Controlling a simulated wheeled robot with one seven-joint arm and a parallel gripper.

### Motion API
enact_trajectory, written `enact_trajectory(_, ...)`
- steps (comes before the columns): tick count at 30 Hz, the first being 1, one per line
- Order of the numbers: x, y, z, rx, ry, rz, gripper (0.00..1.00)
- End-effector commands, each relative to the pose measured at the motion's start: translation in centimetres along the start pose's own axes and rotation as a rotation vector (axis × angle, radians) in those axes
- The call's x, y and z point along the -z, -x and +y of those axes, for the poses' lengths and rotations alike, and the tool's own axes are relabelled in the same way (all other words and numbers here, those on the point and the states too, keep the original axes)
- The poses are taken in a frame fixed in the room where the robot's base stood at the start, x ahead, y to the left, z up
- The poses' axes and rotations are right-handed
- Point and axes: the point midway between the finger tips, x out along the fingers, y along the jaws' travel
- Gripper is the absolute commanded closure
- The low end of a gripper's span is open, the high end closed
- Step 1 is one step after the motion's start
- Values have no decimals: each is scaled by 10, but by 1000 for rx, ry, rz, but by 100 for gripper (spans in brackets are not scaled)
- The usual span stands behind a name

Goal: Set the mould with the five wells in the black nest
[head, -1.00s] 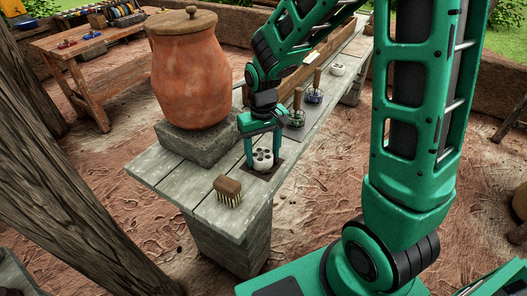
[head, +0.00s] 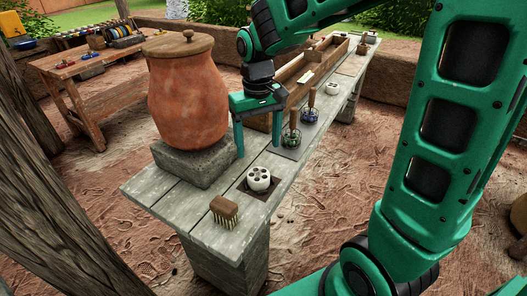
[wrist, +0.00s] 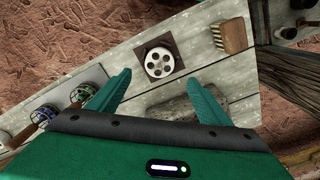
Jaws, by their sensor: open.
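The white round mould with five dark wells (head: 258,178) sits upright on the dark square nest (head: 268,193) near the front end of the grey plank bench. My gripper (head: 258,149) is open and empty, above the bench and farther back than the mould. In the wrist view its fingertips (wrist: 157,78) are spread apart, with the mould beyond them.
A wooden brush (head: 224,210) lies in front of the nest. A lidded clay jar (head: 187,95) stands on a stone block (head: 190,160) at left. Another white piece (head: 332,88) and a long wooden trough (head: 300,72) are farther back.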

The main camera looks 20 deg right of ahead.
Motion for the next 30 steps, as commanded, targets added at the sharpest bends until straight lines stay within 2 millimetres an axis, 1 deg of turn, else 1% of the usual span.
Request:
enact_trajectory(5, 0, 4, 0, 0, -1, 0, 28)
enact_trajectory(7, -2, 5, 4, -2, -9, 1, 28)
enact_trajectory(8, -5, 6, 8, -4, -17, 2, 28)
enact_trajectory(11, -22, 11, 33, -16, -73, 6, 28)
enact_trajectory(14, -55, 18, 72, -30, -172, 8, 28)
enact_trajectory(15, -73, 20, 88, -33, -217, 8, 28)
enact_trajectory(17, -101, 22, 111, -36, -288, 8, 28)
enact_trajectory(18, -120, 22, 123, -34, -334, 7, 28)
enact_trajectory(20, -148, 22, 138, -30, -398, 5, 28)
enact_trajectory(21, -165, 20, 145, -25, -435, 4, 28)
enact_trajectory(24, -201, 16, 157, -11, -515, 0, 28)
enact_trajectory(25, -209, 14, 159, -7, -532, -1, 28)
enact_trajectory(26, -217, 13, 160, -4, -548, -2, 28)
enact_trajectory(27, -225, 11, 166, 1, -567, -2, 28)
enact_trajectory(30, -237, 8, 169, 9, -592, -5, 28)
